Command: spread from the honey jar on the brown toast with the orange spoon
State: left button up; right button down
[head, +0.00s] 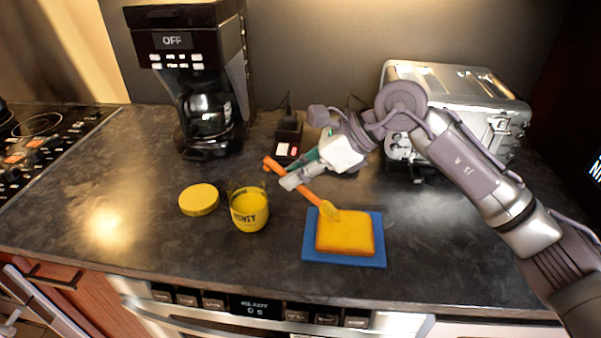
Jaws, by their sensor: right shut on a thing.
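The honey jar (249,212) stands open on the dark counter, with its yellow lid (199,199) lying flat to its left. The toast (345,234) lies on a blue board (313,258) and its top looks yellow-orange. My right gripper (290,182) is shut on the orange spoon (307,193), between the jar and the toast. The spoon slants down to the right, and its yellowish bowl end is at the toast's upper left edge; I cannot tell whether it touches. My left gripper is not in view.
A coffee maker (193,70) stands at the back left and a metal toaster (462,90) at the back right, behind my right arm. A small black device (288,135) sits behind the spoon. A stove (40,135) is at far left.

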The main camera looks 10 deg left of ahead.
jog(key=shift+r, duration=0.1)
jog(key=shift+r+p, duration=1.7)
jog(key=shift+r, duration=1.75)
